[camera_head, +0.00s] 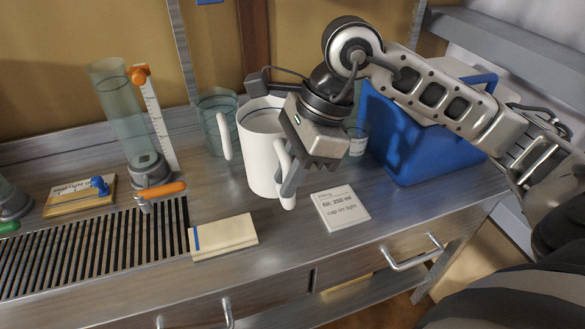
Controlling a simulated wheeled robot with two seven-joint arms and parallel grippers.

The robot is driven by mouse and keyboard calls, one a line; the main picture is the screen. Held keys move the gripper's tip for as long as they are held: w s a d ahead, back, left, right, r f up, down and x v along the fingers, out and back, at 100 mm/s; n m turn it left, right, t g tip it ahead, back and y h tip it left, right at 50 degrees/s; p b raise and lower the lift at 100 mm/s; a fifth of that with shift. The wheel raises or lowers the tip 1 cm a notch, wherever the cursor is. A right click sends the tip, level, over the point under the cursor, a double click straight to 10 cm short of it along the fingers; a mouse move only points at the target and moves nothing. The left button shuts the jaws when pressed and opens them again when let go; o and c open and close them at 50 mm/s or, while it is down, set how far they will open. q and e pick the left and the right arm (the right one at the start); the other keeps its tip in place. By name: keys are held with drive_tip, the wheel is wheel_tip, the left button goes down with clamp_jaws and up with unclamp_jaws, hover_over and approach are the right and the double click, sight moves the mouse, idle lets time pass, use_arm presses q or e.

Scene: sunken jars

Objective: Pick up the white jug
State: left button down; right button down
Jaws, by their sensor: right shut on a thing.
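My right gripper (289,182) reaches down from the upper right and is shut on the jug's right-hand handle. The fingers partly hide that handle and the jug's right side. The jug's base appears to be on the counter. My left gripper is not in view.
A clear glass beaker (214,112) stands close behind the jug. A blue bin (405,135) is at the right, and a printed card (340,208) lies in front. A cream block (223,237) lies by the drain grate (95,252). A tall clear cylinder (120,112) stands left.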

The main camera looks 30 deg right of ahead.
drive_tip(key=s+a+r, duration=0.2)
drive_tip(key=s+a, duration=0.1)
drive_tip(key=s, duration=0.1)
drive_tip(key=shift+a+r, duration=0.35)
idle(0.5)
drive_tip(key=c, duration=1.9)
unclamp_jaws()
drive_tip(key=shift+c, duration=0.2)
clamp_jaws()
